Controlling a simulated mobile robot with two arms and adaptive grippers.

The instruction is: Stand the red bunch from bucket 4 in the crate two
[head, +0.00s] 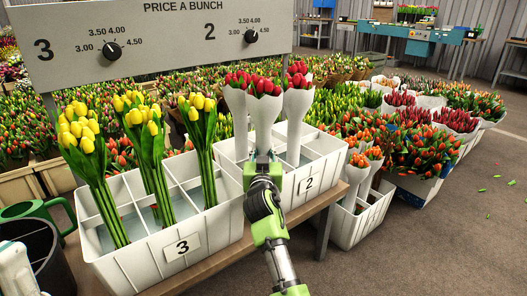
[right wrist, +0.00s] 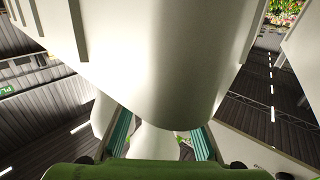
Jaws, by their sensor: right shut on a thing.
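In the head view, a red bunch (head: 265,86) in a white paper wrap stands upright at the front of crate two (head: 279,205), the white divided crate with a "2" label. My right gripper (head: 262,160) is shut on the narrow lower part of this wrap, at the crate's near wall. Its lower end is hidden behind the gripper and crate wall. My left gripper is not in view.
Two more wrapped red bunches (head: 237,82) (head: 299,78) stand in crate two, on either side. Crate three (head: 150,262), with several yellow bunches, adjoins on the left. Crate two's right compartments are empty. A price board (head: 165,40) rises behind crate three.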

